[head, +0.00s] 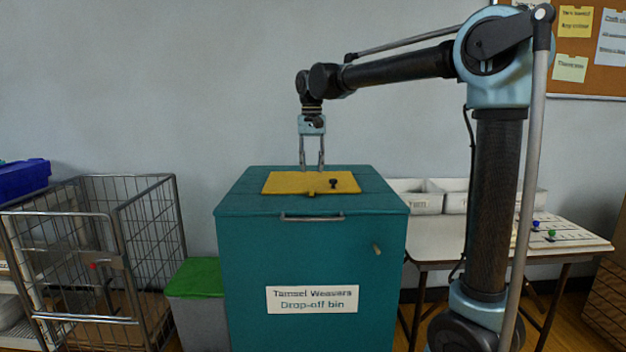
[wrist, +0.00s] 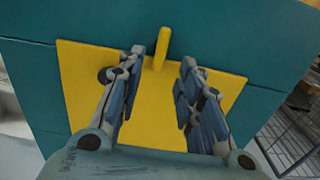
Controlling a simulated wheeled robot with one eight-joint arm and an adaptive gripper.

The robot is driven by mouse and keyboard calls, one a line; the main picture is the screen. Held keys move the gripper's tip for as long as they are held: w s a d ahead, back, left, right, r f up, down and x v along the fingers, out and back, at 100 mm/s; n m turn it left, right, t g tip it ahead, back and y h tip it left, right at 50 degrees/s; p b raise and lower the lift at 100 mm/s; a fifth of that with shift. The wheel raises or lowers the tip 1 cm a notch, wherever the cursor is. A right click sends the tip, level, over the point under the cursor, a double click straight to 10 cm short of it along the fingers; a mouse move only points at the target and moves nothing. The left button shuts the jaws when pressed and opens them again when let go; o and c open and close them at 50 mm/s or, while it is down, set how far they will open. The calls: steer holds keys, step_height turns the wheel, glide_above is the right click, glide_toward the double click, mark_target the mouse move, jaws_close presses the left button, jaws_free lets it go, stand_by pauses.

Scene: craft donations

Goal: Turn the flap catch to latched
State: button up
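The teal drop-off bin (head: 250,260) has a yellow flap (head: 285,183) lying flat in its top; the flap also fills much of the wrist view (wrist: 152,125). A short yellow bar (wrist: 162,47) crosses the flap's front edge onto the teal lid; it is small in the head view (head: 311,193). A dark knob (head: 333,183) stands on the flap, partly behind a finger in the wrist view (wrist: 102,75). No label shows which part is the catch. My gripper (head: 311,168) points down over the flap, open and empty, its fingers apart in the wrist view (wrist: 162,59).
A wire cage cart (head: 150,230) and a green-lidded box (head: 197,277) stand at left. A table (head: 440,250) with white trays (head: 415,197) stands at right.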

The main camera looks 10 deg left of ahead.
steer(key=shift+r, duration=2.4)
steer(key=s+d+f, duration=0.3)
steer(key=d+f, duration=0.1)
steer(key=d, duration=0.5)
steer(key=s+d+f+m+t, duration=0.1)
steer(key=s+d+f, duration=0.15)
steer(key=d, duration=0.65)
steer(key=s+d+f, duration=0.3)
steer(key=d+f, duration=0.2)
steer(key=d, duration=0.4)
steer(key=s+d+f, duration=0.7)
steer(key=f, duration=0.3)
steer(key=s+d+f+m+t, duration=0.1)
steer(key=s+d+f, duration=0.5)
steer(key=s+f, duration=0.2)
steer(key=shift+s+d+f, duration=0.15)
steer(key=shift+d+f, duration=0.2)
steer(key=shift+f, duration=0.9)
steer(key=shift+s, duration=0.1)
